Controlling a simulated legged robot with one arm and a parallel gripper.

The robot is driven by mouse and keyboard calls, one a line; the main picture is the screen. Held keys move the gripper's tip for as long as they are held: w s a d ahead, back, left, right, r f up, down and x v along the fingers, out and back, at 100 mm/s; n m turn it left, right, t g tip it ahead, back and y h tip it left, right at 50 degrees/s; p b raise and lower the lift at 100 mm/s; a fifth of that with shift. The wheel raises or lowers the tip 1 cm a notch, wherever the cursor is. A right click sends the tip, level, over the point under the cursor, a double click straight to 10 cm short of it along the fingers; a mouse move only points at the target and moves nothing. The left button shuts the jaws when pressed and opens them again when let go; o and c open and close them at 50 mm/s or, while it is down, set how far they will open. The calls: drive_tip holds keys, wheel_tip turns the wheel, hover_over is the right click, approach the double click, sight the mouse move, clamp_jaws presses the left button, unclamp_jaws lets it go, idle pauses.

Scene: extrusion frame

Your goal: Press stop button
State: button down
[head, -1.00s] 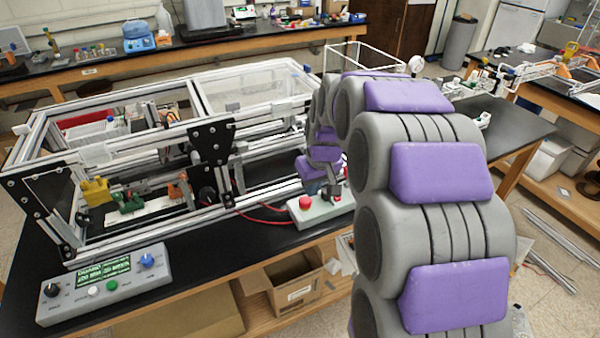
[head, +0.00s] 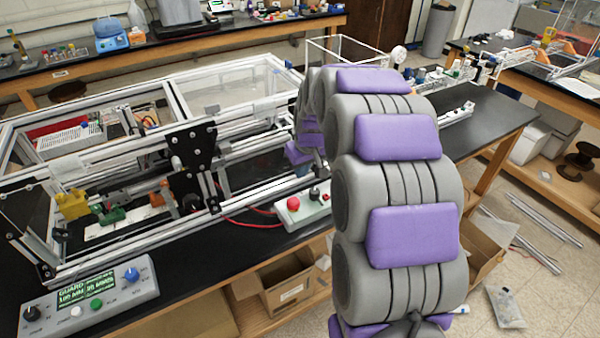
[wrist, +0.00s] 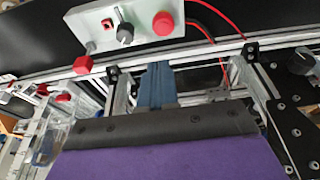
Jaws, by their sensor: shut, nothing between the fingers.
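The red mushroom button (head: 293,203) sits on a small pale control box (head: 306,210) at the front edge of the black table, with a dark knob (head: 315,192) to its right. In the wrist view the red button (wrist: 163,22) is at the top, with the knob (wrist: 125,34) to its left. My gripper (wrist: 157,72) shows there as narrow blue fingers, shut and empty, pointing toward the box and apart from the button in the picture. In the head view my gripper (head: 298,153) is partly hidden by my arm, behind and above the box.
An aluminium extrusion frame (head: 130,100) with black plates fills the table behind the box. A panel (head: 90,297) with a lit display, knobs and a green button stands at the front left. A red cable (head: 250,222) runs to the box. An open cardboard box (head: 285,285) is below.

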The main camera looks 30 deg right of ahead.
drive_tip(key=b, duration=0.3)
approach(297, 204)
drive_tip(key=w+f, duration=0.2)
drive_tip(key=f, duration=0.1)
drive_tip(key=w+f, duration=0.1)
drive_tip(key=f, duration=0.1)
drive_tip(key=shift+w+d, duration=0.1)
drive_tip(key=shift+w, duration=0.3)
drive_tip(key=shift+f, duration=0.6)
drive_tip(key=shift+s+f+p, duration=0.2)
drive_tip(key=shift+f+p, duration=0.2)
drive_tip(key=shift+f, duration=0.25)
drive_tip(key=shift+s+f, duration=0.4)
drive_tip(key=shift+f, duration=0.15)
drive_tip(key=r+p, duration=0.1)
drive_tip(key=r, duration=0.1)
drive_tip(key=w+r+p, duration=0.1)
drive_tip(key=r, duration=0.1)
drive_tip(key=shift+r, duration=0.3)
drive_tip(key=p+v, duration=0.2)
drive_tip(key=v, duration=0.9)
drive_tip(key=shift+w, duration=0.25)
